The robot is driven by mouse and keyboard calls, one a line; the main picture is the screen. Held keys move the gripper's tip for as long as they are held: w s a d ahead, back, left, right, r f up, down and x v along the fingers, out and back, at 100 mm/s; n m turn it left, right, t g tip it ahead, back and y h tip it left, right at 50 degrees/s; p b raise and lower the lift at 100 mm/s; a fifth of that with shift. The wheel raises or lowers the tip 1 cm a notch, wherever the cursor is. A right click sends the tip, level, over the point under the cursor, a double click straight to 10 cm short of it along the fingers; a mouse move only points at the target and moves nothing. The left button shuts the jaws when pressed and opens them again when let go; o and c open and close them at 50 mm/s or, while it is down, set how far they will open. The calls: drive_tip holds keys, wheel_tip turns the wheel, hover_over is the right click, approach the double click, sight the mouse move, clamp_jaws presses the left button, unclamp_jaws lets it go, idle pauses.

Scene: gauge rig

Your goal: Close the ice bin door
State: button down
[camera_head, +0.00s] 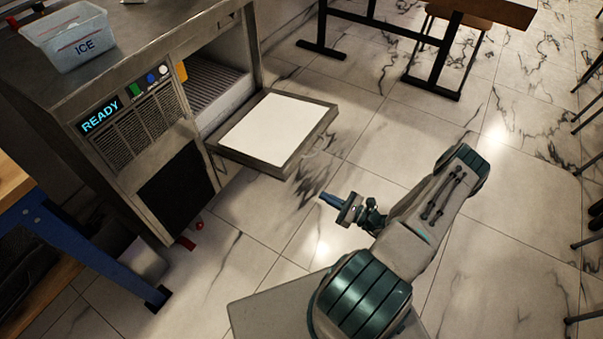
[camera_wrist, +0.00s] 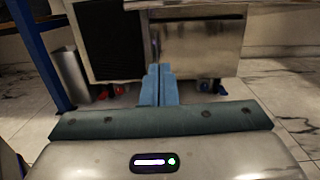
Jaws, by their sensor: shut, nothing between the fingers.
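The ice bin door (camera_head: 275,131) hangs open from the front of the metal ice machine (camera_head: 150,125). It lies about flat, its white inner panel facing up, and the bin opening (camera_head: 214,80) shows behind it. My gripper (camera_head: 330,199) is shut and empty, below and in front of the door, apart from it. In the wrist view my gripper's blue fingers (camera_wrist: 158,85) are together, pointing at the lower front of the machine (camera_wrist: 197,45). I cannot make out the open door in the wrist view.
A clear tub labelled ICE (camera_head: 75,38) stands on the machine top. A blue-legged table (camera_head: 85,240) is at the left. A dark-framed table (camera_head: 430,30) stands at the back. Chair legs line the right edge. The marble floor around the door is clear.

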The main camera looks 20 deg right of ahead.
drive_tip(key=w+a+r+b, duration=0.1)
drive_tip(key=w+a+r, duration=0.3)
drive_tip(key=w+a, duration=0.2)
drive_tip(key=shift+w+a+r+m+h, duration=0.15)
drive_tip(key=shift+w+r+m+h, duration=0.15)
drive_tip(key=shift+w, duration=0.8)
